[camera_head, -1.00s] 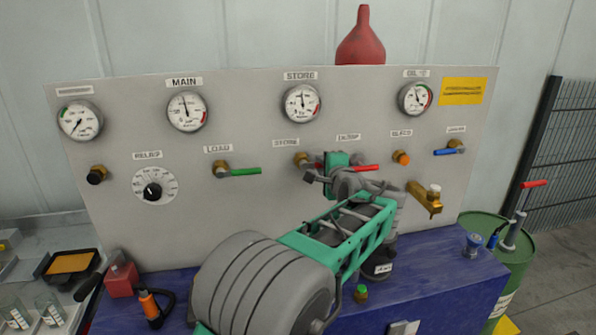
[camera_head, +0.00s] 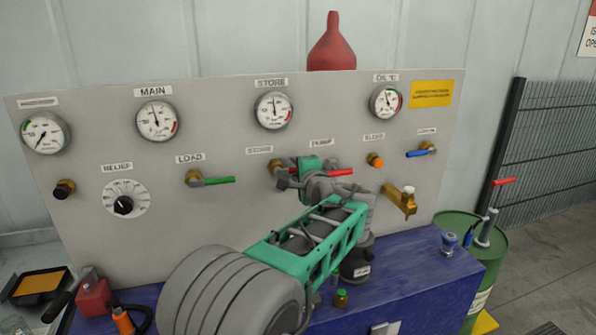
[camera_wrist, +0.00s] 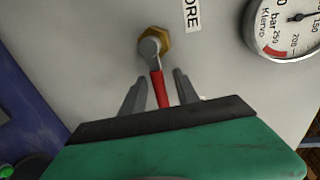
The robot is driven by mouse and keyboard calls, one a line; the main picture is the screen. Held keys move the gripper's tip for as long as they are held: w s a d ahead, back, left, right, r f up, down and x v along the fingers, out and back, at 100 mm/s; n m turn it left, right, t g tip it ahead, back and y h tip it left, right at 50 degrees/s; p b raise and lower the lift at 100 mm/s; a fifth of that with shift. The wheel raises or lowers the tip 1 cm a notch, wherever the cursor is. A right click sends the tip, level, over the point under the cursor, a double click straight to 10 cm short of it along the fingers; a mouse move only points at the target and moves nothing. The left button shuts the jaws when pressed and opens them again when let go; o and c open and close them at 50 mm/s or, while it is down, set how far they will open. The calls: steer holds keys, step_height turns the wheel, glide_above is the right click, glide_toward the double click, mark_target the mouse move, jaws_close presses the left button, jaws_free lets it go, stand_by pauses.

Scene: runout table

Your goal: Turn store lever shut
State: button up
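The store valve (camera_head: 275,168) is a brass fitting on the grey panel below the STORE label, partly hidden by my gripper. In the wrist view the brass nut (camera_wrist: 155,42) carries a grey arm and a red lever (camera_wrist: 159,90), which runs between my fingers toward the palm. Its far end is hidden. My gripper (camera_wrist: 160,78) is open, with one finger on each side of the lever and a visible gap at both sides. In the head view my gripper (camera_head: 287,178) is just right of the valve, close to the panel.
A red handle (camera_head: 341,172) shows right of my gripper, below the DUMP label; its valve is hidden. The green load lever (camera_head: 219,181) is to the left. A brass tap (camera_head: 402,200) juts out at right. The blue bench (camera_head: 425,265) lies below.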

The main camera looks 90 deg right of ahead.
steer(key=b+v, duration=0.1)
steer(key=v, duration=0.7)
steer(key=shift+b, duration=0.4)
